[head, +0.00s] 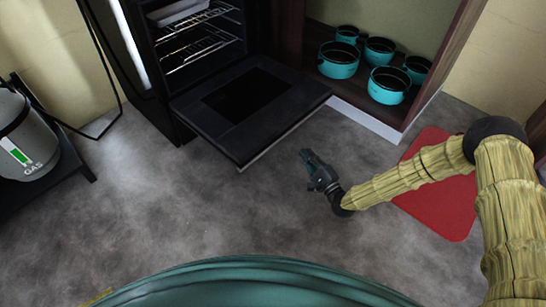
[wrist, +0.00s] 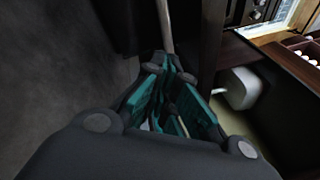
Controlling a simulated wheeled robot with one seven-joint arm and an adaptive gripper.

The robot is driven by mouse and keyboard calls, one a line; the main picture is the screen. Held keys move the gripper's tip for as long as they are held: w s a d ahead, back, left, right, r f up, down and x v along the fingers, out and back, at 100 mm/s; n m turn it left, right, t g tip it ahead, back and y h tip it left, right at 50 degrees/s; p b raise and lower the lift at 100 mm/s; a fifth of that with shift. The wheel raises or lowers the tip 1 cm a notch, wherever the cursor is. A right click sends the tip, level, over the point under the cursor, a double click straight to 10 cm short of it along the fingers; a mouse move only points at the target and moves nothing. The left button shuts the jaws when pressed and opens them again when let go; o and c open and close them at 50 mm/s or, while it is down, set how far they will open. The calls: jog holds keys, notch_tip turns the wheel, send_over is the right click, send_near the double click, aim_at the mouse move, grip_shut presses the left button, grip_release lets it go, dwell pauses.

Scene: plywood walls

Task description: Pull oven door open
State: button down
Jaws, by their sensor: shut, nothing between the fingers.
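The oven (head: 160,75) is at the back left in the head view, with wire racks (head: 205,45) showing inside. Its dark oven door (head: 292,105) is folded down and lies about level in front of the opening. My gripper (head: 306,156) is just in front of and to the right of the door's front edge, apart from it in the head view. The gripper's teal fingers (wrist: 172,95) are shut with nothing between them. In the wrist view a pale bar runs up beyond the fingertips; I cannot tell which part it is.
An open cabinet with several teal pots (head: 340,60) stands right of the oven. A red mat (head: 440,205) lies on the floor under my arm. A grey gas cylinder (head: 28,140) sits on a dark stand at the left. The grey floor before the door is clear.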

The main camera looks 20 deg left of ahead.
jog(key=s+m+g+h, duration=0.3)
jog(key=s+m, duration=0.2)
jog(key=m+g, duration=0.4)
send_near(260, 156)
jog(key=s+d+f, duration=0.2)
jog(key=d+f, duration=0.1)
jog(key=d, duration=0.1)
jog(key=shift+y, duration=0.4)
jog(key=shift+w+a+r+b, duration=0.1)
jog(key=shift+w+a+b, duration=0.6)
jog(key=shift+a+b, duration=0.45)
jog(key=shift+w+a+r+b, duration=0.15)
jog(key=shift+w+a+b, duration=0.7)
jog(key=shift+a, duration=0.65)
jog(key=shift+w+a+r+b, duration=0.1)
jog(key=shift+w+a+b, duration=0.5)
jog(key=shift+a+b, duration=0.6)
jog(key=shift+a, duration=0.1)
jog(key=shift+r, duration=0.1)
